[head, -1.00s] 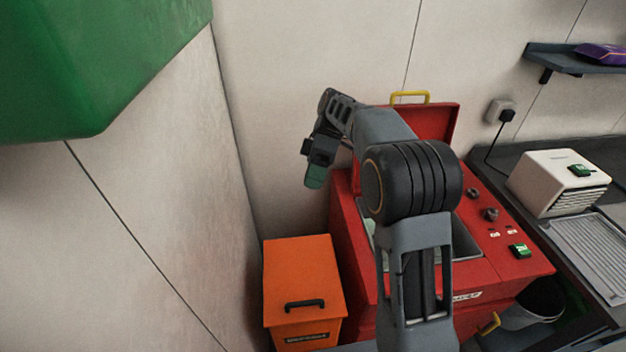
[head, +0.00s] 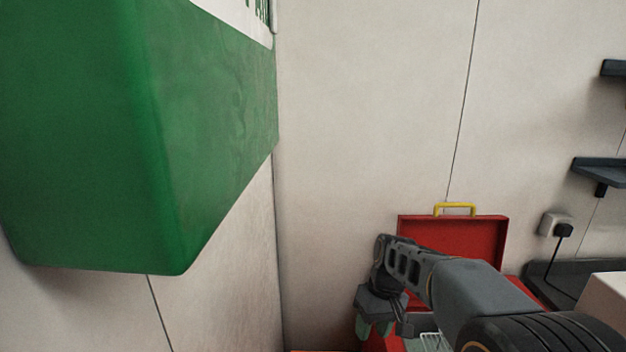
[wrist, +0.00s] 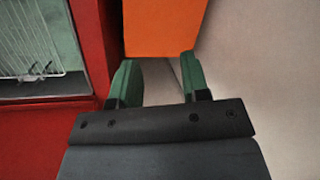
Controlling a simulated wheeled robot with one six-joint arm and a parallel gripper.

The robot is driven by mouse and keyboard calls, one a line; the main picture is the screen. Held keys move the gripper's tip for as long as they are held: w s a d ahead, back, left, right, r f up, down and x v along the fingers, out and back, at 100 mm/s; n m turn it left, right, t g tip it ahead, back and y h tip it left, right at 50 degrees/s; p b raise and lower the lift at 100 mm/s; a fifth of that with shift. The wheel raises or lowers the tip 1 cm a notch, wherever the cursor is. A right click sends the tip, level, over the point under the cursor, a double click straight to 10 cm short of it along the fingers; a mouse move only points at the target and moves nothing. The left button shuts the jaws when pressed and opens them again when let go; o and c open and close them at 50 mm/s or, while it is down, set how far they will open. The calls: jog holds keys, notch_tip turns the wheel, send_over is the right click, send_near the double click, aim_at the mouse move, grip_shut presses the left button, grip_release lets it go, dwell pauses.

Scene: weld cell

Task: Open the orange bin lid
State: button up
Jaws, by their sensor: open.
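The orange bin (wrist: 165,28) shows in the wrist view as a plain flat orange surface at the top middle, cut off by the frame. Its black handle is not visible now, so the lid's state cannot be told from the current views. In the head view only a thin orange sliver is left at the bottom edge. My gripper (wrist: 157,75) has its two green fingers apart with nothing between them, short of the bin. In the head view, my gripper (head: 374,328) points down in front of the red machine, partly cut off.
The red machine (head: 455,238) has its lid with a yellow handle (head: 455,207) standing up. Its red side and wire basket (wrist: 30,50) are left of my gripper in the wrist view. A pale wall (wrist: 265,80) is on the right. A large green box (head: 150,150) hangs at upper left.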

jog(key=s+d+r+m+t+h, duration=0.1)
jog(key=s+d+t, duration=0.1)
jog(key=s, duration=0.4)
jog(key=s+d+r+m+t+h, duration=0.1)
jog(key=s+r+m+t, duration=0.1)
jog(key=s+t, duration=0.2)
jog(key=shift+s+d+r+t, duration=0.3)
jog(key=shift+s+d, duration=0.05)
jog(key=shift+s, duration=0.5)
